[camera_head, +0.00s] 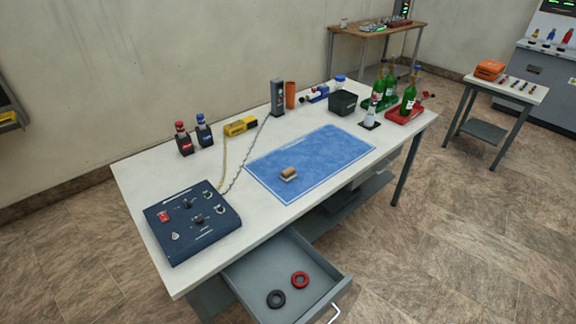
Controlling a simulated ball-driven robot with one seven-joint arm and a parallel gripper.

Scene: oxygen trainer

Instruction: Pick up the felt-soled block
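A small tan block (289,173) with a paler strip along its lower edge lies on the blue mat (330,155), near the mat's left part. It looks like the felt-soled block, but it is too small to make out the felt for certain. Nothing touches it from above. My gripper is not in view.
A dark blue control box (192,222) stands at the table's front left, with a cord leading back from it. The open grey drawer (248,268) holds a black ring and a red ring. Bottles, a black bin (343,103) and a red tray (403,114) stand behind the mat.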

